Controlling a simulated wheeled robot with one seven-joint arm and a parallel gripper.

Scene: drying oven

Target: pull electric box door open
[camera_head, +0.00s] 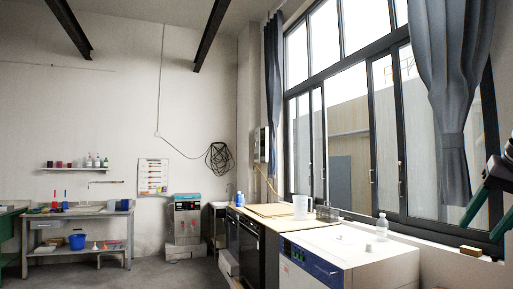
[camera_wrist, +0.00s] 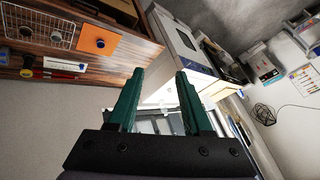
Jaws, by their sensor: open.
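The electric box (camera_head: 262,145) looks like a small grey box on the wall left of the window in the head view. It is far off and seen at an angle, so I cannot tell whether its door is ajar. My gripper (camera_head: 480,228) is at the right edge of the head view, far from the box, with dark green fingers. In the wrist view my gripper (camera_wrist: 158,73) is open, with nothing between its fingers. I cannot make out the electric box in the wrist view.
A white oven (camera_head: 350,262) stands in front, below the window. Behind it is a counter (camera_head: 257,215) with a clear beaker (camera_head: 300,206). A bottle (camera_head: 382,226) stands near the sill. A workbench (camera_head: 85,214) is at the left wall. Grey floor shows between them.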

